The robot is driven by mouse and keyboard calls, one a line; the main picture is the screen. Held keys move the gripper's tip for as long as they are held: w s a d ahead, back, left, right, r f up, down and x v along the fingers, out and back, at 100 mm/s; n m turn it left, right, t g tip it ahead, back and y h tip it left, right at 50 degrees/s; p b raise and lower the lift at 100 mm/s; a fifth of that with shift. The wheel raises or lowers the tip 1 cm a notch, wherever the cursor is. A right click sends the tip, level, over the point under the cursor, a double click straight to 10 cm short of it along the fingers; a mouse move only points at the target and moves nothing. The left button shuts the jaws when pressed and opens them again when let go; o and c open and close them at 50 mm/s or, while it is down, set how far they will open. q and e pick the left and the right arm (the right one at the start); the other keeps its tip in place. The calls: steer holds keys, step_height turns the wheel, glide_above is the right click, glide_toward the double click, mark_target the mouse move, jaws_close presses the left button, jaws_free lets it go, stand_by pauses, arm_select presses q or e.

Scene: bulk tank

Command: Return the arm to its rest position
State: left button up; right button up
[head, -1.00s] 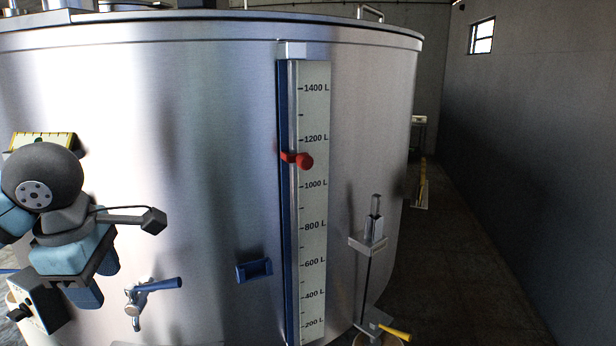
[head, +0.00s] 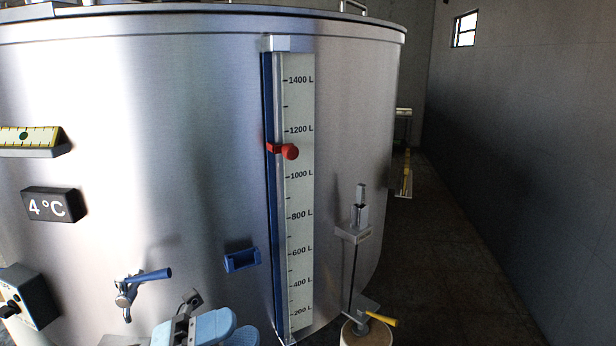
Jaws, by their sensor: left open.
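My left gripper (head: 212,328) shows at the bottom edge, left of centre, with light-blue parts and a small dark camera-like piece beside it. It is open, and nothing shows held in it. Its lower part and most of the arm are cut off by the picture's edge. It appears in front of the steel tank (head: 180,120), below the blue bracket (head: 242,260) and to the right of the tap with the blue handle (head: 128,290). I cannot tell whether it touches anything. My right gripper is not in view.
The tank has a litre gauge (head: 299,200) with a red pointer (head: 289,151), a 4 °C display (head: 53,204), a yellow scale (head: 30,139) and a control box (head: 25,295). A rod fitting with a yellow handle (head: 381,318) stands at right. Floor beyond is clear.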

arm_select(q)
steer(key=w+a+f+n+t+y, duration=0.1)
steer(key=a+f+n+t+y, duration=0.2)
steer(key=f+n+t+y, duration=0.85)
steer(key=w+a+f+n+t+y, duration=0.3)
steer(key=f+n, duration=0.5)
steer(key=n, duration=0.8)
steer(key=s+a+f+n+g+y, duration=0.1)
steer(key=s+f+n+g+y, duration=0.25)
steer(key=s+f, duration=0.5)
steer(key=s+a+f+n+g+y, duration=0.25)
steer(key=s+f+n, duration=0.3)
steer(key=f, duration=0.55)
step_height(320, 180, up, 16)
steer(key=m+p, duration=0.1)
steer(key=p, duration=1.6)
steer(key=shift+s+a+f+m+p, duration=0.2)
steer(key=shift+s+m+p, duration=0.05)
steer(key=shift+m+p, duration=0.1)
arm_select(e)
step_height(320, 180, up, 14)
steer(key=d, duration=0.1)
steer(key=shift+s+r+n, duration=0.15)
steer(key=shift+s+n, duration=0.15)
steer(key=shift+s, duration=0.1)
arm_select(q)
steer(key=shift+h, duration=0.25)
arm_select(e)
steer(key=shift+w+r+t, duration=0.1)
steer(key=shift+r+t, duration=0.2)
